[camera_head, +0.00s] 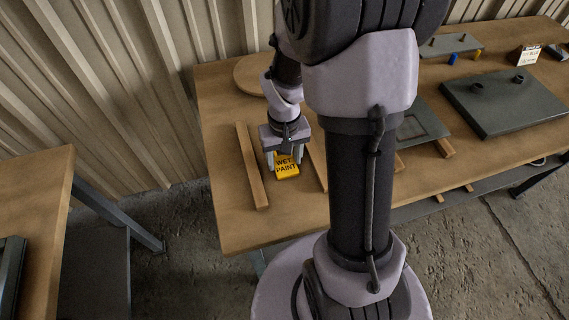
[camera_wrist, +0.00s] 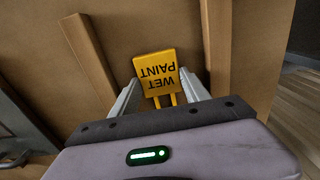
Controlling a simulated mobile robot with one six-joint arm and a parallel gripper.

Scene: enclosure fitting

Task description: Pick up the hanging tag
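The hanging tag (camera_head: 286,166) is yellow with black "WET PAINT" lettering. In the head view it lies on the wooden table between two wooden strips. In the wrist view the tag (camera_wrist: 157,72) sits between the fingers, with two yellow prongs reaching back toward the palm. My gripper (camera_head: 285,164) points down at the tag, one finger on each side of it. In the wrist view my gripper (camera_wrist: 161,90) has its fingers spread, and whether they touch the tag's edges is hard to tell.
Wooden strips (camera_head: 252,166) flank the tag on the table (camera_head: 228,220). A round wooden board (camera_head: 252,76) lies behind. A dark grey panel (camera_head: 505,100) with knobs lies to the right, near a small white-labelled block (camera_head: 529,55). Corrugated wall stands close behind the table.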

